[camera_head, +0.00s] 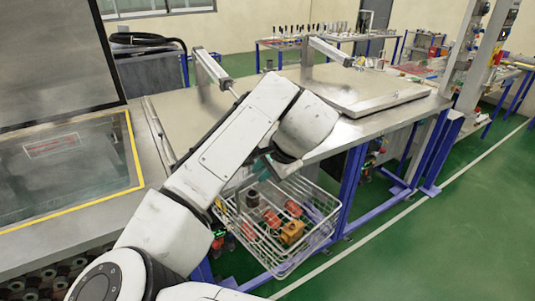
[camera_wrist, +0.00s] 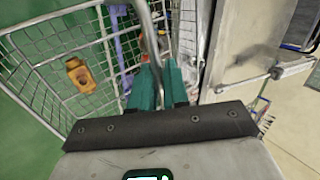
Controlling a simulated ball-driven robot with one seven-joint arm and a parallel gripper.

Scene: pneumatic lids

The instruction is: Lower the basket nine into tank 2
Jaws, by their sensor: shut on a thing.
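A wire basket (camera_head: 322,232) hangs in the middle of the head view, in front of the metal bench. It holds several orange-red parts, a dark part and a yellow-brown block (camera_head: 291,232). My gripper (camera_head: 256,177) is at its upper left rim, partly hidden by my arm. In the wrist view the teal fingers of my gripper (camera_wrist: 160,82) are shut on the basket's wire handle. The basket (camera_wrist: 45,62) spreads behind them. I cannot read which tank is number 2, nor a number on the basket.
A raised lid (camera_head: 50,60) stands behind the left tank. The metal bench top (camera_head: 295,75) has a flat lid (camera_head: 370,92) at its right and lid cylinders. Blue legs (camera_head: 352,185) stand close beside the basket. Green floor (camera_head: 450,220) is free at the right.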

